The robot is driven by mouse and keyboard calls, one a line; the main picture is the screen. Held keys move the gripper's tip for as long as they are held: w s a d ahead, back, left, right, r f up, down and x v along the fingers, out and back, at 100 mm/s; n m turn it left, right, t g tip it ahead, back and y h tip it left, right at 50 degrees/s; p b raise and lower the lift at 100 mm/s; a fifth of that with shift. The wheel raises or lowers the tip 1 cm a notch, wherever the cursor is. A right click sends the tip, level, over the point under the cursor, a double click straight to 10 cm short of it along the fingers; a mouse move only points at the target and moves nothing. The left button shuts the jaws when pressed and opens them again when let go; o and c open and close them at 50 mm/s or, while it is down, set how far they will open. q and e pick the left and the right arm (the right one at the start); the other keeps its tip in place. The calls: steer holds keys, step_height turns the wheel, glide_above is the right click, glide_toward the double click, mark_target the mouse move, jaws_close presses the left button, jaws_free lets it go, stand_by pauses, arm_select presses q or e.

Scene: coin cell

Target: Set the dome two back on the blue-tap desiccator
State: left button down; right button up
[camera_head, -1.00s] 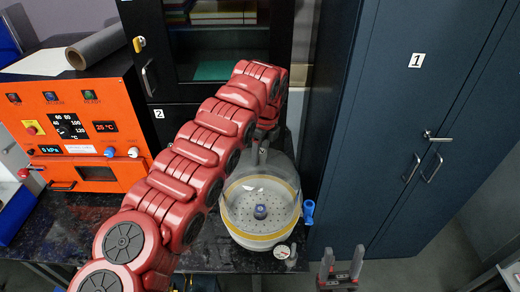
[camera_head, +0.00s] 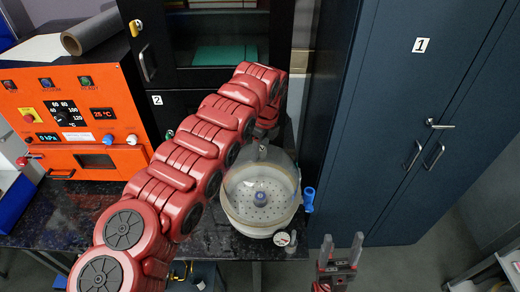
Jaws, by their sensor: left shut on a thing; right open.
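The clear glass dome (camera_head: 245,185) is over the round desiccator base (camera_head: 240,222), which has a blue tap (camera_head: 309,198) on its right side. My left gripper (camera_head: 262,150) is shut on the top of the dome, partly hidden behind my red arm. The dome is upright and looks lined up with the base; its rim is at or very close to the base's rim, and I cannot tell whether it bears fully. A perforated plate with a small dark-blue item (camera_head: 260,198) shows through the glass. My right gripper (camera_head: 342,248) is open and empty, low at right of the desiccator.
A gauge (camera_head: 283,239) sticks out at the base's front right. An orange oven (camera_head: 95,115) stands on the dark speckled bench (camera_head: 60,215) at left. A black cabinet marked 2 (camera_head: 157,100) is behind, and a dark blue cabinet marked 1 (camera_head: 395,130) is at right.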

arm_select(q)
steer(key=shift+f, duration=0.45)
steer(key=shift+c, duration=1.5)
jaws_free()
